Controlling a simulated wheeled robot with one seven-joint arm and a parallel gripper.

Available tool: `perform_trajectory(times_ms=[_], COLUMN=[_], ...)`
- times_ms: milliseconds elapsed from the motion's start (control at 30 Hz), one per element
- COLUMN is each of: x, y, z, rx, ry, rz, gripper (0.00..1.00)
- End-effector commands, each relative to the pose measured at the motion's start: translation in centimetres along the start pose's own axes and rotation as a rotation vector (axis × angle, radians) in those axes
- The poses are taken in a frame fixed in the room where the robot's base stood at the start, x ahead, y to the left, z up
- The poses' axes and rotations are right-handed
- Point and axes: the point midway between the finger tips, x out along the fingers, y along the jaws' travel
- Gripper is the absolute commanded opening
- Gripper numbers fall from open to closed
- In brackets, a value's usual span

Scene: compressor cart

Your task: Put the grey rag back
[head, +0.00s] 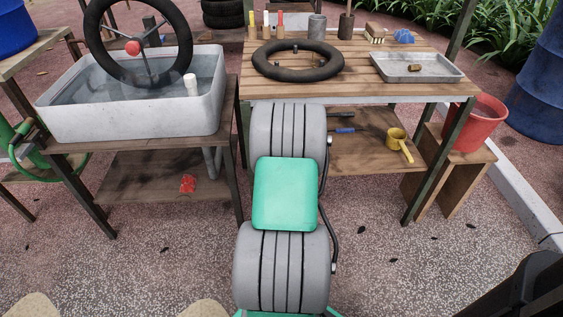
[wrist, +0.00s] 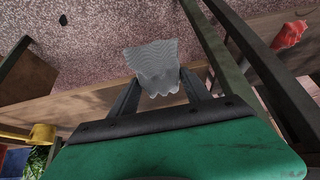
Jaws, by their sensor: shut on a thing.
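My gripper (wrist: 158,82) shows in the wrist view, with its two dark fingers shut on the grey rag (wrist: 152,62). The rag is pale grey, ribbed and crumpled, with a ragged edge, and it sticks out past the fingertips. In the wrist view, a wooden board and the speckled ground are behind it. I cannot tell whether the rag touches anything. In the head view my own arm hides the gripper and the rag.
A red crumpled thing (head: 188,183) lies on the shelf under the water basin (head: 130,118). On the right bench (head: 345,85) are a tyre (head: 298,72) and a metal tray (head: 385,72). A yellow scoop (head: 398,140) lies on its lower shelf. A red bucket (head: 480,122) stands at right.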

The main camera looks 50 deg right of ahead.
Motion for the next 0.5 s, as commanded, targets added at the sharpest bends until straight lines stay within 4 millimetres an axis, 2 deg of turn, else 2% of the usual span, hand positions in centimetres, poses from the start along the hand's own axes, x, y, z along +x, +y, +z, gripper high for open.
perform_trajectory(times_ms=[33, 300, 500], x=[1.1, 5.5, 7.7], y=[-0.1, -0.1, -0.2], z=[-1.1, -8.5, -12.7], rx=[-0.002, -0.002, -0.002], ry=[0.002, 0.001, 0.000], rz=[-0.001, 0.000, -0.001], gripper=[0.23, 0.23, 0.23])
